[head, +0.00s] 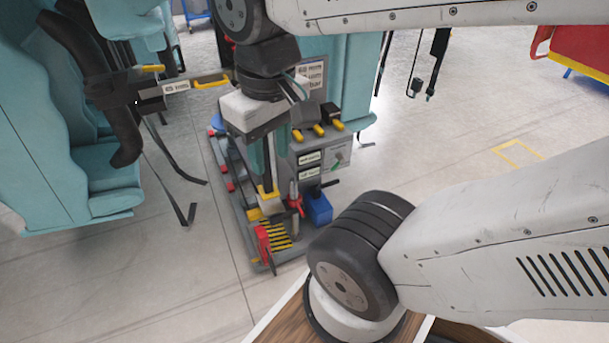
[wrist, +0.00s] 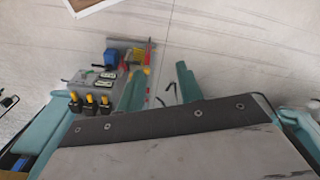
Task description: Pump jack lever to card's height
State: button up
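A grey cart (head: 232,185) stands on the floor at the centre of the head view. It carries an upright jack post with a yellow-edged foot (head: 268,192), a small red part (head: 295,201) and a red handle-like piece (head: 264,245) at the near end. I cannot tell which red part is the lever. My wrist's white end block (head: 250,108) is above the cart, in front of the post.
Teal train seats (head: 50,130) with dark restraints and hanging straps stand at left. A label (head: 176,87) is on a bar there. A grey control box (head: 320,160) with yellow-tipped levers and a blue block (head: 318,208) are on the cart.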

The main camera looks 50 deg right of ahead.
aim_at(330, 183)
jog(key=u, duration=1.25)
jog(key=k, duration=1.25)
jog(key=z, duration=1.55)
jog(key=i, duration=1)
